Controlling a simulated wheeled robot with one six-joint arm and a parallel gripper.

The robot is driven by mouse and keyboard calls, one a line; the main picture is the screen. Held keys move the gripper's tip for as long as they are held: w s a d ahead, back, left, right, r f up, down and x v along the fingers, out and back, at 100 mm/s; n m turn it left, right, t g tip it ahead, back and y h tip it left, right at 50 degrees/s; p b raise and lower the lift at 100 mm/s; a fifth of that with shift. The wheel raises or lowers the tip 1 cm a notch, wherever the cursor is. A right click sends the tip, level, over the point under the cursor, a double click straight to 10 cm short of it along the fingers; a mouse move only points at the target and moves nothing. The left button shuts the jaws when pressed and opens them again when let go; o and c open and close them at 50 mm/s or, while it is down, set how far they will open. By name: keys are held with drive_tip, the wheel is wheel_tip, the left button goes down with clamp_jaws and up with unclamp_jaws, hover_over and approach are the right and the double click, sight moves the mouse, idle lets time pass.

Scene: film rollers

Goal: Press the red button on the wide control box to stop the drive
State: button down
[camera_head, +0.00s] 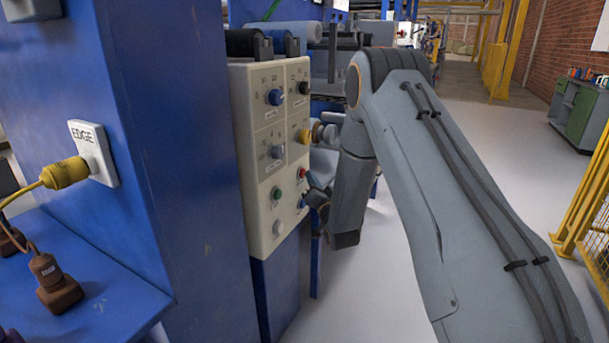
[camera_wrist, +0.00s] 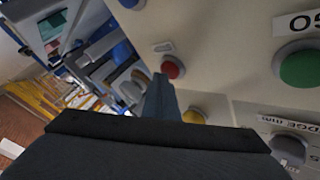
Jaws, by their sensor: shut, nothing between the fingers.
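The wide control box (camera_head: 242,160) is a cream panel on the side of a blue machine. Its red button (camera_head: 302,173) sits near the right edge of the face. In the wrist view the red button (camera_wrist: 173,67) is just right of the fingertips. My gripper (camera_head: 312,190) is shut and empty, close to the box face, partly hidden by my arm in the head view. Its narrow fingers (camera_wrist: 160,88) point toward the panel in the wrist view. I cannot tell whether the fingertips touch the panel or the button.
A grey knob (camera_wrist: 289,146) is lower right. A socket with a yellow plug (camera_head: 65,173) is at left. A yellow fence (camera_head: 585,200) stands right, beyond open floor.

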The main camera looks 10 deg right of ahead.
drive_tip(key=shift+s+d, duration=0.35)
drive_tip(key=shift+d, duration=0.15)
drive_tip(key=s+d+p, duration=0.1)
drive_tip(key=d, duration=0.1)
drive_tip(key=s+d, duration=0.2)
drive_tip(key=shift+p, duration=0.35)
idle(0.6)
drive_tip(key=s+r+n+g+h+p, duration=0.1)
drive_tip(key=s+g, duration=0.5)
drive_tip(key=s, duration=0.9)
drive_tip(key=s+r+n+g+h+p, duration=0.1)
drive_tip(key=s+r+g+p, duration=0.4)
drive_tip(key=s, duration=1.1)
drive_tip(key=s+a+r+n+g+h+p, duration=0.1)
drive_tip(key=s+r+n+g+p, duration=0.2)
drive_tip(key=s, duration=1.2)
wheel_tip(320, 180, up, 3)
drive_tip(key=g+p, duration=0.1)
drive_tip(key=g, duration=0.4)
drive_tip(key=shift+s+n, duration=0.25)
drive_tip(key=shift+n, duration=0.05)
